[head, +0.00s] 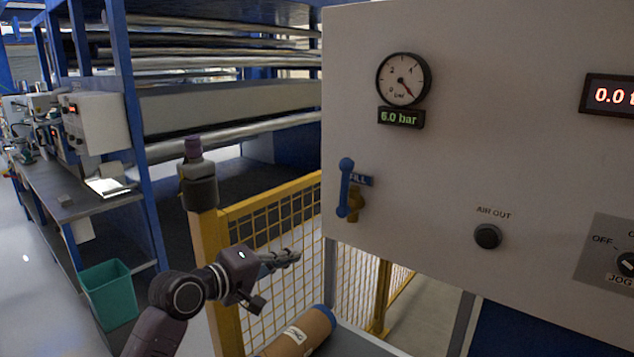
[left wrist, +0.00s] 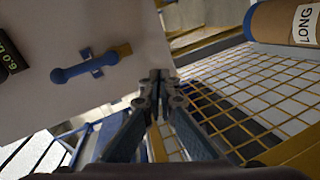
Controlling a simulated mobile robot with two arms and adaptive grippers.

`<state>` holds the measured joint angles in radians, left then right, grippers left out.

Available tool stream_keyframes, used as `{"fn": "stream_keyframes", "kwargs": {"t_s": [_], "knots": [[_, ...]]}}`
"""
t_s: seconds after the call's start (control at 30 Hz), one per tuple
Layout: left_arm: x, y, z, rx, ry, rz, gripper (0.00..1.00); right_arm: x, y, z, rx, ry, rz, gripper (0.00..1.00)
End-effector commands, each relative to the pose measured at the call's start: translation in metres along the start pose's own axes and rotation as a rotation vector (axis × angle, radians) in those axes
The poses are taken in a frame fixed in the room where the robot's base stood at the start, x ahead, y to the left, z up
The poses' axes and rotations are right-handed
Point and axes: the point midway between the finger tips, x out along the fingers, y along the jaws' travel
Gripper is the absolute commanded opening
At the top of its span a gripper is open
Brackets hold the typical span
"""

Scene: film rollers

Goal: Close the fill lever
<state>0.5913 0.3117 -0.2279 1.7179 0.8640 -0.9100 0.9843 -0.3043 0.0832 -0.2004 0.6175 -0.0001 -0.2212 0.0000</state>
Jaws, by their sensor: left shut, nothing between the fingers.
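The fill lever (head: 345,188) is a blue handle on a brass valve (head: 356,203), mounted on the left part of the pale panel. It stands nearly upright, partly in front of a small blue label that reads "FILL" in part. In the left wrist view the lever (left wrist: 85,68) is at the upper left, apart from the fingers. My left gripper (head: 292,256) is shut and empty, below and to the left of the lever. Its closed fingertips (left wrist: 157,84) show in the middle of the left wrist view. My right gripper is not in view.
A round gauge (head: 403,80) and a green "6.0 bar" display (head: 401,118) sit above the lever. A black AIR OUT knob (head: 487,236) is to its right. A yellow mesh fence (head: 270,215) and a brown roll (head: 297,335) are near my left arm.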

Motion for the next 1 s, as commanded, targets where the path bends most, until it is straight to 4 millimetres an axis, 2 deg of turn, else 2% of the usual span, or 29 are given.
{"fn": "stream_keyframes", "kwargs": {"t_s": [0.03, 0.1, 0.2, 0.3, 0.43, 0.77, 0.87, 1.0], "knots": [[-0.001, 0.030, -0.015, -0.035, 0.007, 0.048, 0.00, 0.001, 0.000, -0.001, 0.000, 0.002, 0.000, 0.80], [-0.003, 0.063, -0.028, -0.089, 0.005, 0.105, 0.00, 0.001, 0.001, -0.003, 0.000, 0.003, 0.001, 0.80], [-0.008, 0.100, -0.042, -0.149, 0.001, 0.167, 0.00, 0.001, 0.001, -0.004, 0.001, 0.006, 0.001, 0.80], [-0.013, 0.122, -0.051, -0.189, -0.004, 0.206, 0.00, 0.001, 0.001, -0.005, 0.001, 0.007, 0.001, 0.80], [-0.015, 0.134, -0.055, -0.211, -0.008, 0.227, 0.00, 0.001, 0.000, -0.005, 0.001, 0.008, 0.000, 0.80], [-0.015, 0.135, -0.055, -0.212, -0.008, 0.227, 0.00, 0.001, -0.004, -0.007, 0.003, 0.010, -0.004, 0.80], [-0.009, 0.137, -0.056, -0.212, -0.008, 0.227, 0.00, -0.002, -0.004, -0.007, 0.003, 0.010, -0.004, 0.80], [0.009, 0.143, -0.056, -0.213, -0.010, 0.227, 0.00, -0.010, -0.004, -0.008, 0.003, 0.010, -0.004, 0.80]]}}
